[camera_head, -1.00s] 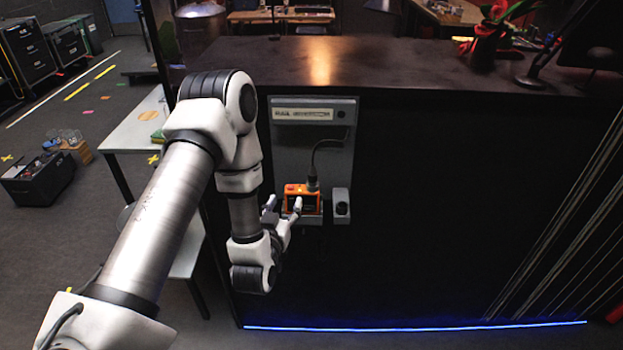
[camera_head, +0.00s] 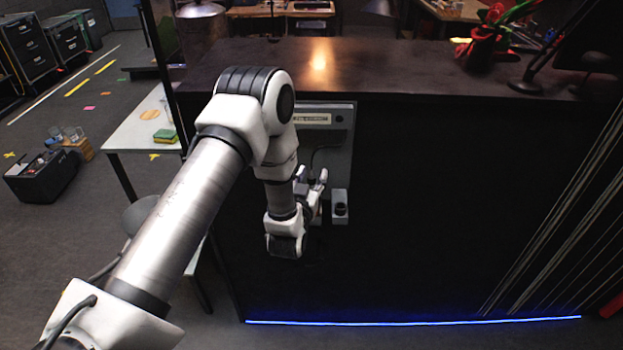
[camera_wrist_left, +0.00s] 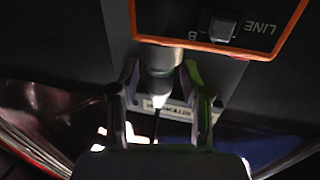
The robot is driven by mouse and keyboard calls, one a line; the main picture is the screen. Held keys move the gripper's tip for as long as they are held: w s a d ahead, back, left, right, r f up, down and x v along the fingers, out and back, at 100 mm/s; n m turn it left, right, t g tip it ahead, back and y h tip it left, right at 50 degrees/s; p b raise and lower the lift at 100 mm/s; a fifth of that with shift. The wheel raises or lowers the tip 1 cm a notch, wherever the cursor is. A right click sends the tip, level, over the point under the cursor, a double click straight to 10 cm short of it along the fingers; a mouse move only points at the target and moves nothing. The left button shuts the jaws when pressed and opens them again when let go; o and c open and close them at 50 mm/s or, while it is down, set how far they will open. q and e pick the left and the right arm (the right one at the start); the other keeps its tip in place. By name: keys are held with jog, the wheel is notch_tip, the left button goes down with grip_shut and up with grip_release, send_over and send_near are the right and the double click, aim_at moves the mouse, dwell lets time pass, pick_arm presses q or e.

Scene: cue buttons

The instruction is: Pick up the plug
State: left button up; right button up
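The plug (camera_wrist_left: 161,62) is a pale grey cylinder in the left wrist view. It is seated at the edge of a dark box with an orange rim (camera_wrist_left: 213,47), and a dark cable runs from its back. My left gripper (camera_wrist_left: 161,82) is open, with one finger on each side of the plug and small gaps between. In the head view my left gripper (camera_head: 311,181) is in front of the wall panel and hides the plug and most of the orange box. My right gripper is not in view.
The grey wall panel (camera_head: 340,125) is on the dark counter front (camera_head: 450,190). A small grey box with a black knob (camera_head: 340,207) sits just right of my gripper. A side table (camera_head: 135,135) with a sponge (camera_head: 165,136) stands at left. The counter front farther right is clear.

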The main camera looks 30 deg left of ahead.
pick_arm(q)
grip_shut()
jog(key=shift+r, duration=0.1)
